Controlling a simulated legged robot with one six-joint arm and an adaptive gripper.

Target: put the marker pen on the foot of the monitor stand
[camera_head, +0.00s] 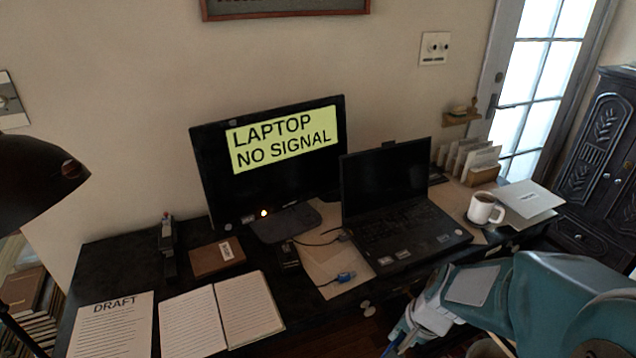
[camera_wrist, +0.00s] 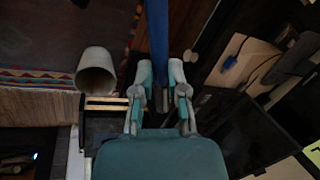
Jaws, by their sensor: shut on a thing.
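The monitor (camera_head: 218,170) stands at the back of the dark desk, with a yellow "LAPTOP NO SIGNAL" note on its screen. The dark foot of its stand (camera_head: 286,224) rests on the desk below the screen. My gripper (camera_wrist: 161,78) is shut on a long blue marker pen (camera_wrist: 157,35), which extends away from the fingers in the wrist view. In the head view my gripper (camera_head: 408,332) is low, in front of the desk's front edge and right of the foot, apart from it.
An open laptop (camera_head: 400,225) stands right of the foot. A blue-ended cable (camera_head: 344,277) and small black box (camera_head: 289,255) lie in front. A brown box (camera_head: 217,258), notebook (camera_head: 222,312) and mug (camera_head: 484,208) are also on the desk. A pale bin (camera_wrist: 96,72) stands on the floor.

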